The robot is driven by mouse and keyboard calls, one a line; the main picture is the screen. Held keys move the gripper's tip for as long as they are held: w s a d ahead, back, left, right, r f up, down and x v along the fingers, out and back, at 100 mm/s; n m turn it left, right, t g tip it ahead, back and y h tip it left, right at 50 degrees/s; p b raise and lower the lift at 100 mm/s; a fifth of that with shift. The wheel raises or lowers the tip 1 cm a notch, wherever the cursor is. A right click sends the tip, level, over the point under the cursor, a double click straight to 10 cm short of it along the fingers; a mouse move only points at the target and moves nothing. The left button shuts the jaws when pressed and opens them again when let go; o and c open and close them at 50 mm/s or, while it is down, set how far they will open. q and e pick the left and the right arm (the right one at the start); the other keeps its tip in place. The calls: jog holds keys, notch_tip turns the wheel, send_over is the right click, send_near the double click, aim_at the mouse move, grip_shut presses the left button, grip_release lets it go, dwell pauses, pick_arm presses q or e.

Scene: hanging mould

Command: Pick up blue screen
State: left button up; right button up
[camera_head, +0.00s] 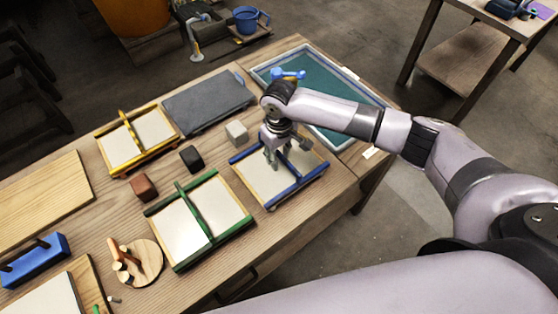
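The blue screen (262,183) is a pale panel in a blue frame with a bar across its middle. It lies flat on the wooden table near the right front edge. My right gripper (280,162) points down over the middle of it, with its fingers spread apart at the bar. The fingers hide part of the bar, and I cannot tell if they touch it. My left gripper is not in view.
A green-framed screen (180,232) lies close on the left, and a yellow-framed one (150,130) farther back. Small black (191,158), brown (144,187) and grey (236,132) blocks lie between. A dark slab (205,102) and a teal tray (330,122) are behind.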

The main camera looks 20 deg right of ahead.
jog(key=shift+c, duration=0.2)
grip_shut()
jog(key=shift+r, duration=0.1)
dwell(0.4)
